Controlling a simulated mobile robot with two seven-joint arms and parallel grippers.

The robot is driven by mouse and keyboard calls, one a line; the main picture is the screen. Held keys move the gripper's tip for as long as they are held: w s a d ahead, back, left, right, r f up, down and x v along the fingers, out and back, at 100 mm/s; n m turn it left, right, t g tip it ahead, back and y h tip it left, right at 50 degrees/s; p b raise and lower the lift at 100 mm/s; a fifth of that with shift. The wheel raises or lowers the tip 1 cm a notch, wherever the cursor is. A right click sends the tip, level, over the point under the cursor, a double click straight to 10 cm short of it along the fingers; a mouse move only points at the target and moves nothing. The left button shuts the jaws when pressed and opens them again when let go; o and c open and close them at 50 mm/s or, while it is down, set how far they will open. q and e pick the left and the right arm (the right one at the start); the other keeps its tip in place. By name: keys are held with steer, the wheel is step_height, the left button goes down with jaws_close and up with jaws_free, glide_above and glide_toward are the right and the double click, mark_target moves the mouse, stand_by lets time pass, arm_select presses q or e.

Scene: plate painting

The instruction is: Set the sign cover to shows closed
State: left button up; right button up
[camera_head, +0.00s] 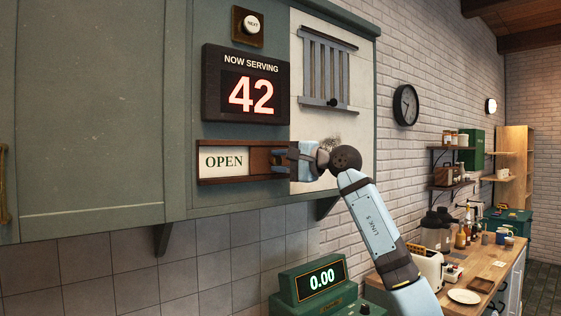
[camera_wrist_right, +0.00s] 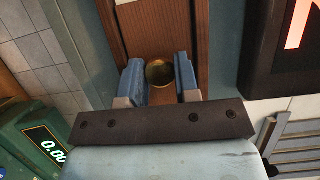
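The sign (camera_head: 225,161) on the cabinet front reads OPEN in green letters on a white panel in a brown wooden frame. The brown sliding sign cover (camera_head: 262,162) sits at the right of the frame, leaving the word bare. My right gripper (camera_head: 281,161) is at the cover, coming from the right and partly hiding it. In the right wrist view its blue fingers (camera_wrist_right: 160,80) stand on either side of a round brass knob (camera_wrist_right: 160,73) on the cover (camera_wrist_right: 160,30), with no clear gap. My left gripper is not in view.
A NOW SERVING display (camera_head: 247,84) showing 42 is just above the sign, with a NEXT button (camera_head: 251,24) above it. A small grey slatted shutter (camera_head: 328,70) is at the upper right. A green register (camera_head: 318,282) stands below.

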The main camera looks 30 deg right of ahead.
jaws_close()
steer(key=a, duration=0.4)
steer(key=a+b, duration=0.1)
steer(key=a, duration=0.3)
steer(key=s+a, duration=0.1)
steer(key=a, duration=0.4)
steer(key=shift+o, duration=1.7)
jaws_free()
steer(key=shift+a, duration=0.2)
